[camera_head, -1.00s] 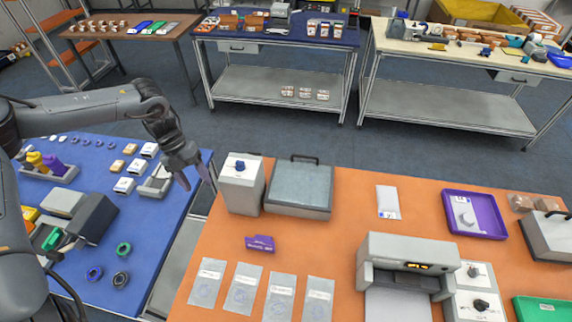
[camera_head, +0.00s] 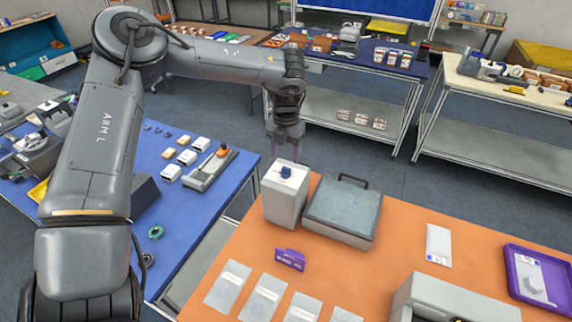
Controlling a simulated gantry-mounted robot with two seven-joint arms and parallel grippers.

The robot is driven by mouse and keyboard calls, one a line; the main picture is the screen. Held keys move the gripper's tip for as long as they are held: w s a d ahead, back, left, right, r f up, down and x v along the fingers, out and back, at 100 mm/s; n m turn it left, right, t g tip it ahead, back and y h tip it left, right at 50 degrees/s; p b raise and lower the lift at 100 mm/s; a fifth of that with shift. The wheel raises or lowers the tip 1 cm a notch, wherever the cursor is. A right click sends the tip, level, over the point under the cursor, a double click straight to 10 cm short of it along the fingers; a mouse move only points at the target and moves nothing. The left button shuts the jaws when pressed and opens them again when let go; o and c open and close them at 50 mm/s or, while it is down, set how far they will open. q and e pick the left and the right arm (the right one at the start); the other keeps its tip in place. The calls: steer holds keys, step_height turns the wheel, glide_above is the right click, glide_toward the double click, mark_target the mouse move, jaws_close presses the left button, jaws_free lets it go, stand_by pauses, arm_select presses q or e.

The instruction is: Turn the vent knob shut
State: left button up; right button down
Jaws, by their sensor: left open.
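A small dark blue knob (camera_head: 286,172) sits on the white top of an upright grey box (camera_head: 285,205) near the orange table's far left corner. I cannot read any label that confirms it as the vent knob. My left gripper (camera_head: 284,156) hangs pointing down just above and behind this knob in the picture. Its fingers are open and hold nothing. I cannot tell the exact gap between the fingertips and the knob. My right gripper is not in view.
A grey lidded case (camera_head: 343,212) with a black handle stands right of the box. A purple piece (camera_head: 290,259) and several clear bags lie in front. A purple tray (camera_head: 545,268) is at the right.

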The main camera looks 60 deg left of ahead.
mark_target(286, 167)
arm_select(q)
steer(key=shift+f, duration=2.7)
steer(key=c, duration=1)
